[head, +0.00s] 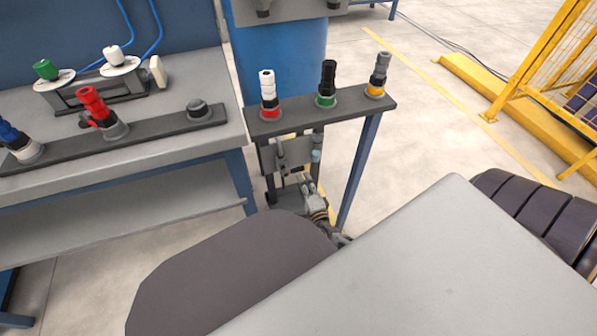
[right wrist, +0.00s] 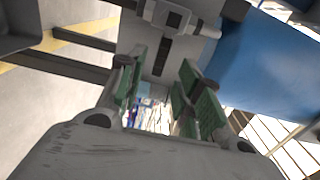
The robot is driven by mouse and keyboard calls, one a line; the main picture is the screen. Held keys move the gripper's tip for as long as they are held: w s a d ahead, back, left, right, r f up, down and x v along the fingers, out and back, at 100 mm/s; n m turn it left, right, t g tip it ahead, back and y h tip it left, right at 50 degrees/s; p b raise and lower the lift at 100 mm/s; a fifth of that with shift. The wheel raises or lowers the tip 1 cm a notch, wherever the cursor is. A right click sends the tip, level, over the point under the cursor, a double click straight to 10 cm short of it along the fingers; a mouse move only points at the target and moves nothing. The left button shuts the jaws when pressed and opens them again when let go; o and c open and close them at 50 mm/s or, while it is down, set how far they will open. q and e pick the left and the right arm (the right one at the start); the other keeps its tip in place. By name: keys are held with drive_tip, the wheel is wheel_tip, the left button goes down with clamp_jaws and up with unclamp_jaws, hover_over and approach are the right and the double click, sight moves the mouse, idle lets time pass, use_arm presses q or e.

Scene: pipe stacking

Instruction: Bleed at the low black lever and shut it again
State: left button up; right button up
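A grey panel (head: 296,152) with small valve fittings hangs low under the small stand. A small dark piece (head: 292,171), which looks like the low black lever, sticks out at its lower part; it is too small to tell its angle. My right gripper (head: 307,184) is just below and right of it, pointing up at the panel. In the right wrist view my right gripper (right wrist: 166,88) has its green-padded fingers apart, with nothing between them. A grey plate with a dark upright bar (right wrist: 163,55) is beyond the fingertips. My left gripper is out of view.
The stand's dark top (head: 345,111) carries white, black and grey-yellow couplings. Its blue leg (head: 360,168) is close to the right of my right gripper. A blue drum (head: 285,58) is behind. A workbench (head: 185,144) with couplings stands at left.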

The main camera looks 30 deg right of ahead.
sight(298, 168)
drive_tip(key=shift+b+x, duration=1.05)
drive_tip(key=shift+x, duration=2.35)
drive_tip(key=shift+c, duration=0.3)
clamp_jaws()
